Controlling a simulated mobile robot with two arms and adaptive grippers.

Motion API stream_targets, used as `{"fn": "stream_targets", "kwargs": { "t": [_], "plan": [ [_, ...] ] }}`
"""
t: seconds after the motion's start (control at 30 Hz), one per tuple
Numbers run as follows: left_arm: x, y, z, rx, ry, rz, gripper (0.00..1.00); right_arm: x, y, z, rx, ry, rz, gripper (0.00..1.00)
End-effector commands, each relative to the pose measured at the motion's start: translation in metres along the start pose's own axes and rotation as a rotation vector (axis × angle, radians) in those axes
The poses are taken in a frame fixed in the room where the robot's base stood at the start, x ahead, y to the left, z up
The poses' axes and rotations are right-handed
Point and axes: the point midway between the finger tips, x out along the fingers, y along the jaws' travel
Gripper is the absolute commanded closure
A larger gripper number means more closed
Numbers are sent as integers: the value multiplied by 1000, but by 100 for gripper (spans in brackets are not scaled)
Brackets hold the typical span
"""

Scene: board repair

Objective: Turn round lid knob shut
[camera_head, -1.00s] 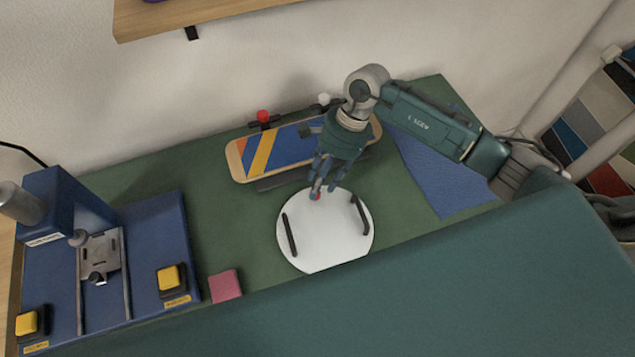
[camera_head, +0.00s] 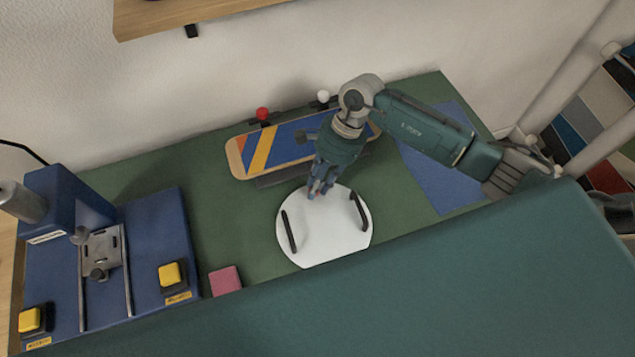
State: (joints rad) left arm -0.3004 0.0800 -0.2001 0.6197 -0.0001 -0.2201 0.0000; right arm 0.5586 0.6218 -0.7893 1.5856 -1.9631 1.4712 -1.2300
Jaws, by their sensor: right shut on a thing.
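A round white lid (camera_head: 330,236) lies on the green bench top, with two dark bar handles on it, a left one (camera_head: 288,231) and a right one (camera_head: 359,212). My right gripper (camera_head: 318,193) reaches down from above at the lid's far edge, its fingers shut on the small lid knob. A bit of red shows between the fingertips; the fingers hide most of the knob. I cannot tell how far the knob is turned. My left gripper is not in view.
A striped skateboard deck (camera_head: 280,147) sits in a holder with red and white knobs behind the lid. A blue press with yellow buttons (camera_head: 170,274) stands at left, beside a pink block (camera_head: 224,281). A blue sheet (camera_head: 440,175) lies at right. A wooden shelf (camera_head: 190,15) hangs above.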

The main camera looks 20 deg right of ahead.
Motion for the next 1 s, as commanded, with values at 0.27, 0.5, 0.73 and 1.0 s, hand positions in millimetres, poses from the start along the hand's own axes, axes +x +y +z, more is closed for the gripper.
{"fn": "stream_targets", "kwargs": {
  "t": [0.27, 0.5, 0.73, 1.0],
  "plan": [
    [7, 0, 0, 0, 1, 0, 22, 0, 0, 1, 108, -3, -50, 100],
    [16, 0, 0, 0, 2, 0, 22, 0, 1, 1, 295, -4, -130, 100],
    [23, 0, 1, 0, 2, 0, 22, 0, 2, 2, 495, -6, -214, 100],
    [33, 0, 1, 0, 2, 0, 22, 1, 3, 3, 732, -6, -312, 100]
  ]
}}
